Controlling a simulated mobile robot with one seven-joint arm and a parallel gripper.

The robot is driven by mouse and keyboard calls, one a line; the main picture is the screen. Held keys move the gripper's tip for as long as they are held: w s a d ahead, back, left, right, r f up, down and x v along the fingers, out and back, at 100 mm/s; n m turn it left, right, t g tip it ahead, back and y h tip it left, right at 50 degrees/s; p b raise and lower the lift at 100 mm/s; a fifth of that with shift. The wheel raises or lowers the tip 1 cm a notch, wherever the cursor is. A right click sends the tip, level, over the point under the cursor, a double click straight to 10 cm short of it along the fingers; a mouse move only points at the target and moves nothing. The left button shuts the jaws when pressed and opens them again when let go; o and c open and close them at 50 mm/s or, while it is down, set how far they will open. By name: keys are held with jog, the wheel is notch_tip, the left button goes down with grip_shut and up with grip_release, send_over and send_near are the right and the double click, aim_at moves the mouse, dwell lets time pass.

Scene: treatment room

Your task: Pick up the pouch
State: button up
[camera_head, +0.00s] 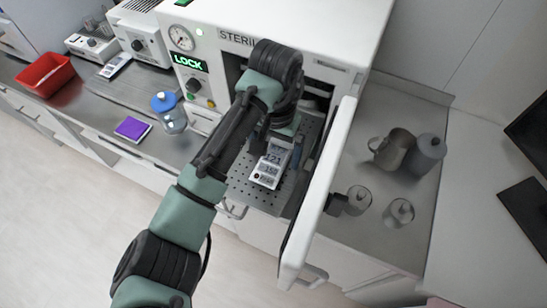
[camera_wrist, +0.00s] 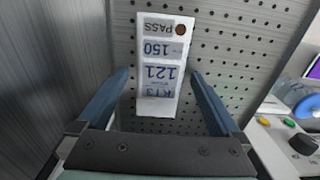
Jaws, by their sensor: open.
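The pouch (camera_head: 269,167) is a flat white packet with printed labels, "121", "150" and "PASS". It lies on the perforated metal tray (camera_head: 244,190) at the mouth of the steriliser. In the wrist view the pouch (camera_wrist: 163,65) lies lengthwise ahead of my gripper (camera_wrist: 160,90). My gripper is open, with one blue finger on each side of the pouch's near end, and nothing is held. In the head view my gripper's fingers are partly hidden by my wrist above the tray. I cannot tell how high the fingertips are above the tray.
The steriliser (camera_head: 270,35) has its door (camera_head: 318,195) swung open, close on the right of my arm. Metal canisters (camera_head: 427,153) stand on the right counter. A blue-lidded jar (camera_head: 168,113), a purple pad (camera_head: 132,129) and a red bin (camera_head: 45,74) are on the left counter.

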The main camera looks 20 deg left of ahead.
jog(key=c, duration=1.3)
